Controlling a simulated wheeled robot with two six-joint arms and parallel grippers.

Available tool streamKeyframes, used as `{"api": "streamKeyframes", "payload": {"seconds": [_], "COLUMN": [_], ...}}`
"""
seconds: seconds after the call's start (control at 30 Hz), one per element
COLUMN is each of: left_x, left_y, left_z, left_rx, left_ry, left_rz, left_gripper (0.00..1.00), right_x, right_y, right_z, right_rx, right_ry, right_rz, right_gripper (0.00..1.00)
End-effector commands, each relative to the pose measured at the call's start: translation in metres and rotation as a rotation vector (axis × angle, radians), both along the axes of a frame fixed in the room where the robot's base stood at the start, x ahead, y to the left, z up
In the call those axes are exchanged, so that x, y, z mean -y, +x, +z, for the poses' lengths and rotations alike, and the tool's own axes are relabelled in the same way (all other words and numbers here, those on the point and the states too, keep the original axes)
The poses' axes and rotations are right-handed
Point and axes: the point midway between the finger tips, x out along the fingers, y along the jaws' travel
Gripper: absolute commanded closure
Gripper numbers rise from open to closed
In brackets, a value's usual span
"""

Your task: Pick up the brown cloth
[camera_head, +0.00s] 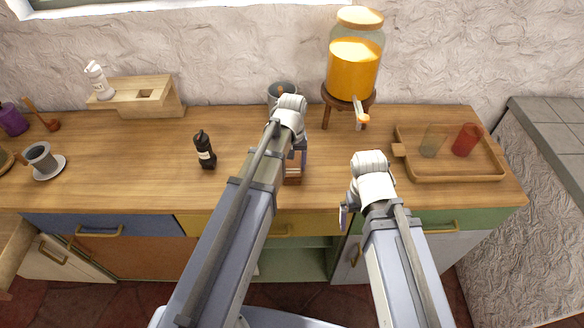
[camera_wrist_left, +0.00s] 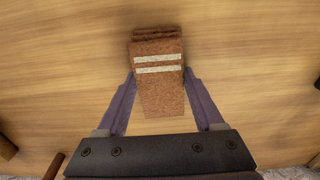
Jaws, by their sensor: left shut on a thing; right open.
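The brown cloth (camera_wrist_left: 158,85) is folded, with two pale stripes across it, and shows between the fingers in the left wrist view. In the head view a small part of the brown cloth (camera_head: 293,168) shows on or just above the counter, mostly hidden by my left arm. My left gripper (camera_wrist_left: 158,92) is shut on the cloth, a finger on each side. Whether the cloth touches the counter I cannot tell. My right gripper (camera_head: 345,210) is open and empty near the counter's front edge.
The wooden counter (camera_head: 130,190) is clear around the dark bottle (camera_head: 204,150). An orange drink dispenser (camera_head: 354,68) stands on a stool at the back. A wooden tray (camera_head: 455,176) with two glasses lies at right. A grey pot (camera_head: 281,90) stands behind my left gripper.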

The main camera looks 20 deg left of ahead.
Motion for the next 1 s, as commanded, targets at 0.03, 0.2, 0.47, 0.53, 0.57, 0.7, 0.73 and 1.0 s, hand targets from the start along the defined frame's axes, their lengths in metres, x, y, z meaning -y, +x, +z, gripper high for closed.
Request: {"api": "streamKeyframes", "payload": {"seconds": [0.03,0.2,0.47,0.53,0.57,0.7,0.73,1.0], "left_x": [0.000,0.000,0.000,0.000,0.000,0.000,0.000,0.000], "left_y": [0.000,0.000,0.000,0.000,0.000,0.000,0.000,0.000], "left_z": [0.000,0.000,0.006,0.011,0.014,0.031,0.035,0.079], "left_rx": [0.000,0.000,0.000,0.000,0.000,0.000,0.000,0.000], "left_ry": [0.000,0.000,0.000,0.000,0.000,0.000,0.000,0.000], "left_rz": [0.000,0.000,0.000,0.000,0.000,0.000,0.000,0.000], "left_gripper": [0.82,0.94,0.94,0.94,0.94,0.94,0.94,0.94], "right_x": [0.000,0.000,0.000,0.000,0.000,0.000,0.000,0.000], "right_y": [0.000,0.000,0.000,0.000,0.000,0.000,0.000,0.000], "right_z": [0.000,0.000,0.006,0.011,0.014,0.031,0.035,0.079], "right_rx": [0.000,0.000,0.000,0.000,0.000,0.000,0.000,0.000], "right_ry": [0.000,0.000,0.000,0.000,0.000,0.000,0.000,0.000], "right_rz": [0.000,0.000,0.000,0.000,0.000,0.000,0.000,0.000], "right_gripper": [0.00,0.00,0.00,0.00,0.00,0.00,0.00,0.00]}}
